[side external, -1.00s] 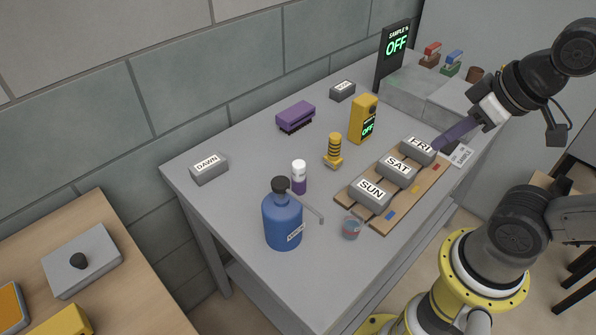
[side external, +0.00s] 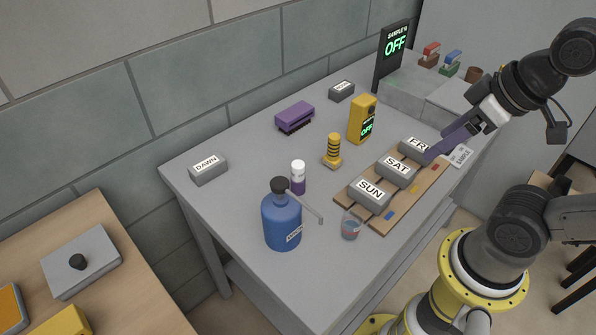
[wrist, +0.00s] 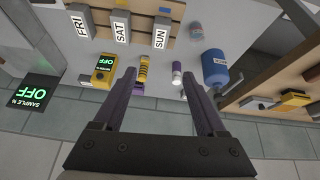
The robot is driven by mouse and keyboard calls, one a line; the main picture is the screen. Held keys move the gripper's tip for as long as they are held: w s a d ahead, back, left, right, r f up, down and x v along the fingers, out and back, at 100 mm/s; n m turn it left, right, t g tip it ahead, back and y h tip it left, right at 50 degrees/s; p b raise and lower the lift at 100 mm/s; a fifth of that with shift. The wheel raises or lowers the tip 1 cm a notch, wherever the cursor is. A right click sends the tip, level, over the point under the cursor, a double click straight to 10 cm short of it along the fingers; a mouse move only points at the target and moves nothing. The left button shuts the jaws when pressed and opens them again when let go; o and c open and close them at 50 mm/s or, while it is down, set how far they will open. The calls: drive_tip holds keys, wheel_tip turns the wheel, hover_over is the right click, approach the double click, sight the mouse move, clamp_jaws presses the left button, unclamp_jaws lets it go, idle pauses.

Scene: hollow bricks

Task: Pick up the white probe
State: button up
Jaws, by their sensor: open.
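I cannot clearly pick out a white probe in either view. A small bottle (side external: 298,177) with a white top and purple lower part stands upright behind the blue bottle; it also shows in the wrist view (wrist: 176,72).
SAT (side external: 396,168) and SUN (side external: 370,192) bricks lie on a wooden board. Nearby stand a blue bottle (side external: 282,222), small beaker (side external: 351,228), ringed yellow post (side external: 333,150), yellow meter reading OFF (side external: 362,118) and purple block (side external: 295,117). Table space near the DAWN brick (side external: 208,169) is clear.

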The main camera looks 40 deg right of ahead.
wheel_tip(320, 180, up, 4)
drive_tip(key=w+n, duration=0.3)
drive_tip(key=n, duration=0.1)
drive_tip(key=n+g, duration=0.6)
drive_tip(key=n, duration=0.5)
hover_over(298, 164)
drive_tip(key=f, duration=1.6)
drive_tip(key=shift+s+d+f, duration=0.15)
drive_tip(key=shift+d+f, duration=0.15)
drive_tip(key=shift+f, duration=0.1)
drive_tip(key=shift+a+f, duration=0.15)
drive_tip(key=shift+f, duration=1.25)
drive_tip(key=shift+a+f, duration=0.15)
drive_tip(key=shift+f, duration=1.25)
drive_tip(key=shift+c, duration=0.3)
clamp_jaws()
